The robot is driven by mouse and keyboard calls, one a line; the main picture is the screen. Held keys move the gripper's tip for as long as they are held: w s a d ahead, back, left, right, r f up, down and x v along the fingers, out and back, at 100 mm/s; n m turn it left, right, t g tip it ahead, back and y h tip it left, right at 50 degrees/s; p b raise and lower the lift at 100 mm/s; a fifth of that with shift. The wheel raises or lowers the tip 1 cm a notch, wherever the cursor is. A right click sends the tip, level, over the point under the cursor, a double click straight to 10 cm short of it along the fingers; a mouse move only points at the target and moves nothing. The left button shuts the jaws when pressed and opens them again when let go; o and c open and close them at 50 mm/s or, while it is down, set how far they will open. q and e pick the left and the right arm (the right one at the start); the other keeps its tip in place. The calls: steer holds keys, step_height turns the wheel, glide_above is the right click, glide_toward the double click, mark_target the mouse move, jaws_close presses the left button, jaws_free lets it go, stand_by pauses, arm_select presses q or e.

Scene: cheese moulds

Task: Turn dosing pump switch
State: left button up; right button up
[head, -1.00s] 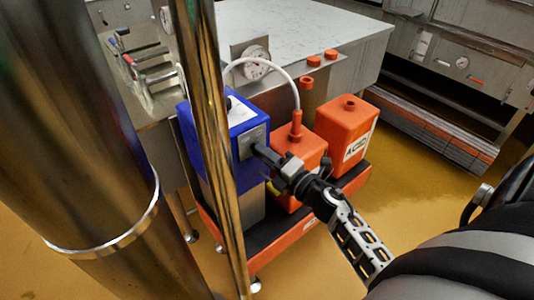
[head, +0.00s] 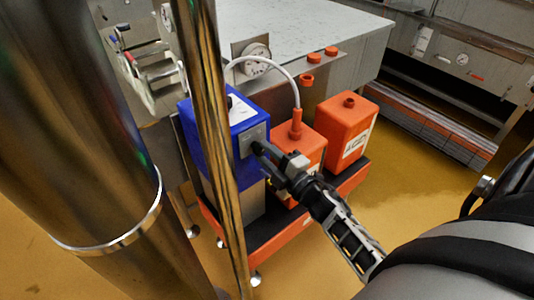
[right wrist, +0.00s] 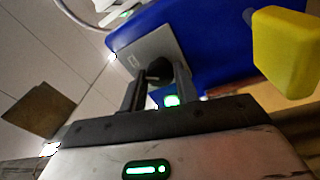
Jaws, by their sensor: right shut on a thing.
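The dosing pump is a blue box (head: 247,111) on a grey stand, left of the orange canisters. Its grey switch plate (head: 245,140) faces my right gripper (head: 260,149), which reaches in from the lower right. In the right wrist view the plate (right wrist: 135,58) is tilted, and a dark round switch knob (right wrist: 159,70) sits between the two fingers of my right gripper (right wrist: 159,88). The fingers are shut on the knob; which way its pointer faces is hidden. In the head view the fingers cover the knob. My left gripper is not in view.
Two orange canisters (head: 347,125) stand in an orange tray (head: 290,236) beside the pump; a white hose (head: 283,69) arches to the nearer one. A shiny vertical pipe (head: 213,130) passes close in front of the pump. A yellow block (right wrist: 288,52) is near my right gripper.

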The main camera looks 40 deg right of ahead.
stand_by(0.3)
steer(key=o, duration=1)
steer(key=shift+c, duration=0.2)
steer(key=s+d+f+b, duration=0.1)
steer(key=s+d, duration=0.1)
steer(key=s, duration=1.3)
steer(key=shift+s+f, duration=0.2)
steer(key=shift+s, duration=0.2)
